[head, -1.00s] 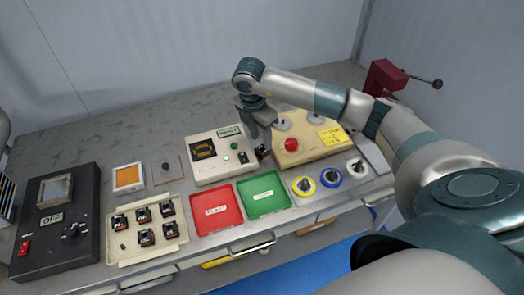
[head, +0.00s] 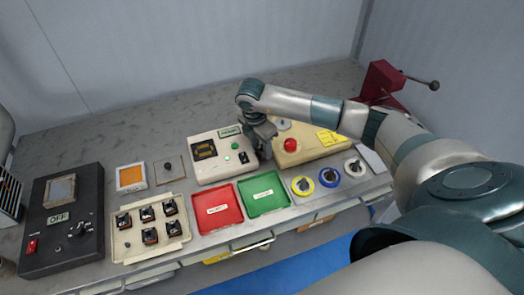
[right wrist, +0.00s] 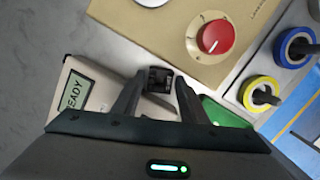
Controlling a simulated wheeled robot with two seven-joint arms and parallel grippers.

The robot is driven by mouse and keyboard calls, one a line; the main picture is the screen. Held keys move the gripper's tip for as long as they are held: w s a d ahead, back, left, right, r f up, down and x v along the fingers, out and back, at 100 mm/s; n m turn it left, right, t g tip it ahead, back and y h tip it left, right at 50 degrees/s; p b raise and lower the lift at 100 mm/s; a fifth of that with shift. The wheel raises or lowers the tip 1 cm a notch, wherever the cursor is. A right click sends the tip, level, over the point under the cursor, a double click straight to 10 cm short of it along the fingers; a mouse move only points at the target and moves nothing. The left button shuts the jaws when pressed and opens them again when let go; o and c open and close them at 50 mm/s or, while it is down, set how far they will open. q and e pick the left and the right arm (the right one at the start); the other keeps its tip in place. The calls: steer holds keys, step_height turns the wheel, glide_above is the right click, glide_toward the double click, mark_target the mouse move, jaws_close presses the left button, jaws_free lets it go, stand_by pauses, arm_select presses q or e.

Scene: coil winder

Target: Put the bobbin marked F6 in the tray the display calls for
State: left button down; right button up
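A small black bobbin (right wrist: 160,78) shows between the fingertips of my right gripper (right wrist: 160,85) in the right wrist view. The fingers look apart, with narrow gaps on both sides of it. Its mark cannot be read. In the head view my right gripper (head: 266,152) is low at the right edge of the white tester (head: 222,172) and hides the spot beneath it. The tester has a dark display (head: 204,150) and a small READY screen (right wrist: 75,90). A red tray (head: 217,222) and a green tray (head: 262,205) lie in front; their labels are too small to read. My left gripper is not in view.
A cream holder (head: 125,254) at left carries several bobbins. Yellow (head: 302,187), blue and white knobs line the front right. A black control box (head: 60,220) stands at far left.

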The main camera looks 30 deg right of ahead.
steer(key=c, duration=0.9)
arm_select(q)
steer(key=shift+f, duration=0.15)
arm_select(e)
steer(key=shift+r, duration=0.15)
